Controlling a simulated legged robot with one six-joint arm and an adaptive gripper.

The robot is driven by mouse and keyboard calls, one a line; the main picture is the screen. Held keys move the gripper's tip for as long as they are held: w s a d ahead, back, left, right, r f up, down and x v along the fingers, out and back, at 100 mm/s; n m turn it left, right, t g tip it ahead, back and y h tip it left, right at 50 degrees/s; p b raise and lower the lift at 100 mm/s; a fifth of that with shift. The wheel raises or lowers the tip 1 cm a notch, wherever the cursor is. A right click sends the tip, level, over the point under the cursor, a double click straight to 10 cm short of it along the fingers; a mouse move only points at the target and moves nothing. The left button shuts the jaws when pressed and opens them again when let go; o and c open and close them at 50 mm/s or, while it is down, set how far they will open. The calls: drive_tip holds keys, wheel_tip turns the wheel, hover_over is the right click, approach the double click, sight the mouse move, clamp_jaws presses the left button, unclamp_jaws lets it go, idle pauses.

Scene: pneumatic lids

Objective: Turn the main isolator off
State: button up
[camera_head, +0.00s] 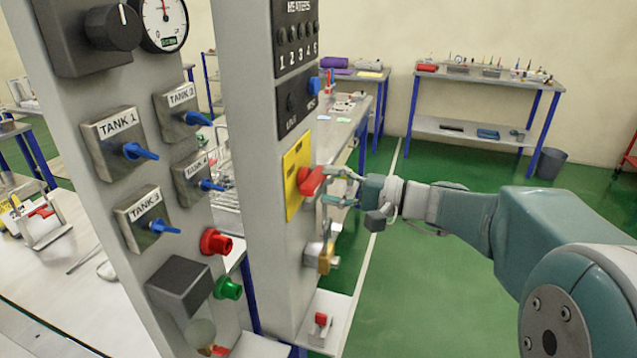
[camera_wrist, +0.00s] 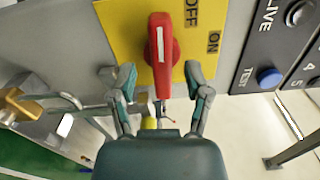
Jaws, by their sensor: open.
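The main isolator is a red rotary handle (camera_head: 313,181) on a yellow plate (camera_head: 292,160) on the side of a grey column. In the wrist view the red handle (camera_wrist: 160,60) stands upright in the picture, with a white mark on it. The yellow plate (camera_wrist: 115,18) bears the words OFF and ON to the right of the handle. I cannot tell which word the handle points to. My gripper (camera_wrist: 158,74) is open, with one finger on each side of the handle's lower end, apparently clear of it. In the head view my gripper (camera_head: 335,182) is close at the handle's right.
A black panel (camera_head: 296,103) with a blue button is above the plate. A brass padlock-like fitting (camera_head: 324,259) sticks out below it. A left column carries tank switches (camera_head: 127,150) and red and green buttons. Green floor on the right is open.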

drive_tip(key=shift+x, duration=1.35)
clamp_jaws()
drive_tip(key=shift+d, duration=0.1)
drive_tip(key=shift+f+n, duration=0.1)
drive_tip(key=shift+n, duration=0.5)
unclamp_jaws()
